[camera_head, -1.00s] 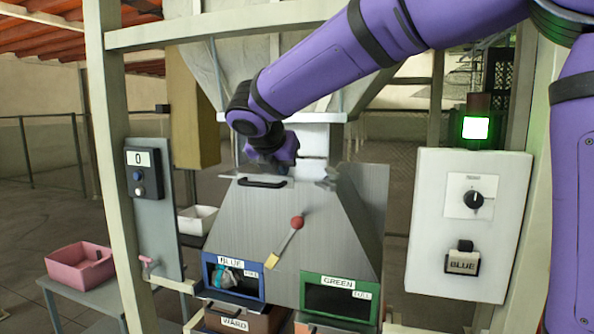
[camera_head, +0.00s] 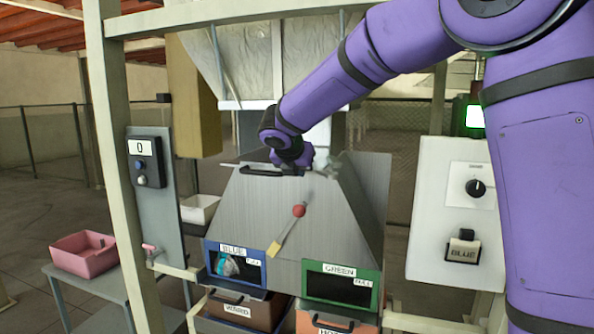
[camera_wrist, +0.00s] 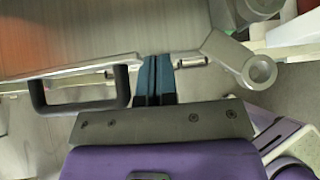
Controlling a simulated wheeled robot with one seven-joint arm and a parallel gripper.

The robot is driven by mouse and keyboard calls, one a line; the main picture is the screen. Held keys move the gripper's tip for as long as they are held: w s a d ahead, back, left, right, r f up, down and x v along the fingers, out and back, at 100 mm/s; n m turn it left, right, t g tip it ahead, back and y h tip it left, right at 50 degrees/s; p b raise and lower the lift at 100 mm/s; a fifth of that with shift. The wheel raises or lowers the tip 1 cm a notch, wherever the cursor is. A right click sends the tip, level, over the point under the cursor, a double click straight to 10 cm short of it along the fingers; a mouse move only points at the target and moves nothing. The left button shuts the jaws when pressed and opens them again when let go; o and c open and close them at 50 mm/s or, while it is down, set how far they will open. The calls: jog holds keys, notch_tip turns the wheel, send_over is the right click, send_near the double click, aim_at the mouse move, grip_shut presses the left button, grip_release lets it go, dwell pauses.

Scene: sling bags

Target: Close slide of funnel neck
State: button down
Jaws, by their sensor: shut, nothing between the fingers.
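The funnel (camera_head: 226,62) hangs above a slanted metal hood (camera_head: 262,215). At its neck is the slide, whose black handle (camera_head: 262,171) sticks out at the front; the handle also shows in the wrist view (camera_wrist: 80,108), on a thin metal edge. My gripper (camera_head: 302,168) is at the neck, just right of the handle. In the wrist view its dark teal fingers (camera_wrist: 153,72) are shut together with nothing between them, beside the handle's right end and not around it. My wrist hides part of the neck, so I cannot tell how far in the slide sits.
A metal bracket with a round end (camera_wrist: 240,62) is close right of my fingers. A red-knobbed lever (camera_head: 298,211) is on the hood, above blue (camera_head: 235,290) and green (camera_head: 341,312) framed openings. A dial panel (camera_head: 455,215) stands right, a counter panel (camera_head: 151,190) left, beside a frame post (camera_head: 112,130).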

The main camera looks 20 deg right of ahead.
jog(key=w+d, duration=0.1)
jog(key=w, duration=0.1)
jog(key=w+d, duration=0.2)
jog(key=shift+w+d, duration=0.15)
jog(key=shift+w, duration=0.15)
jog(key=shift+w+d, duration=0.25)
jog(key=shift+w, duration=0.05)
